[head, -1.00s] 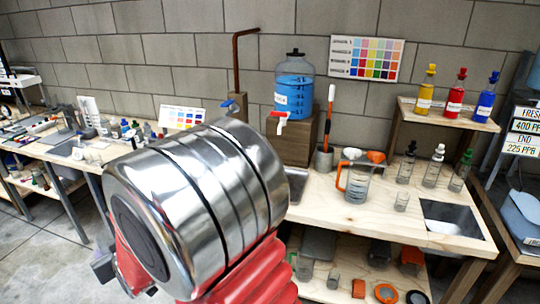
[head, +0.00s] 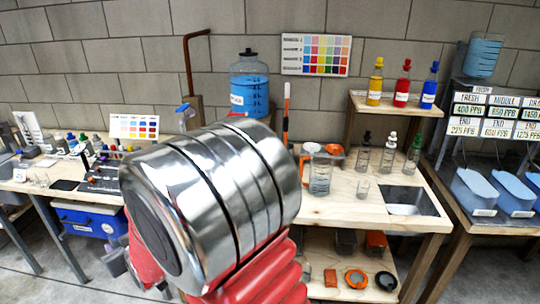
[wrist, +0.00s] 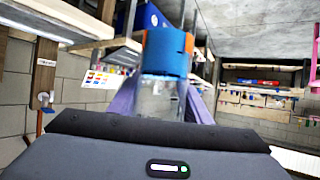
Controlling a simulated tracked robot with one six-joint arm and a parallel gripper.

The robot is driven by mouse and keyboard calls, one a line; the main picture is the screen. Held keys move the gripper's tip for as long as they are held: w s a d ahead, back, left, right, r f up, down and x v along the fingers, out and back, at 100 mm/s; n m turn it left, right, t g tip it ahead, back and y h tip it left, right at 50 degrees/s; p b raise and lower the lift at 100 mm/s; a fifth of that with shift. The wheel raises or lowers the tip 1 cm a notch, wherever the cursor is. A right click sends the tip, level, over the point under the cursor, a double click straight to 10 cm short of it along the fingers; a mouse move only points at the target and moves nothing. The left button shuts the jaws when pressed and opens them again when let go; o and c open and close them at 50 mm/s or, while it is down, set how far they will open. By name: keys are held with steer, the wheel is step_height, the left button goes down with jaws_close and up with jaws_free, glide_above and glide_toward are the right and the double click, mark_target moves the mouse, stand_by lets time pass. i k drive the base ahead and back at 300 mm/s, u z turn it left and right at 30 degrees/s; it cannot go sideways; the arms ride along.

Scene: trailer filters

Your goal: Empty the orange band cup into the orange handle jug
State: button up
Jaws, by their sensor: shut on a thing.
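The jug with the orange handle (head: 320,174) stands upright on the wooden bench in the head view, just right of my arm. It looks clear, with its handle on the left. In the wrist view, my gripper (wrist: 162,105) has its purple fingers shut on the sides of a clear cup (wrist: 158,98). Blue and orange show at the cup's far end, and I take it for the orange band cup. Its contents and level cannot be made out. My arm hides the gripper and cup in the head view, and the jug is not recognisable in the wrist view.
A blue water dispenser (head: 249,85) stands at the back. Coloured bottles line a raised shelf (head: 395,103). The bench front beside the jug is fairly clear.

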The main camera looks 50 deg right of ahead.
mark_target(322, 163)
steer(key=z, duration=0.8)
steer(key=i, duration=1)
steer(key=z, duration=0.05)
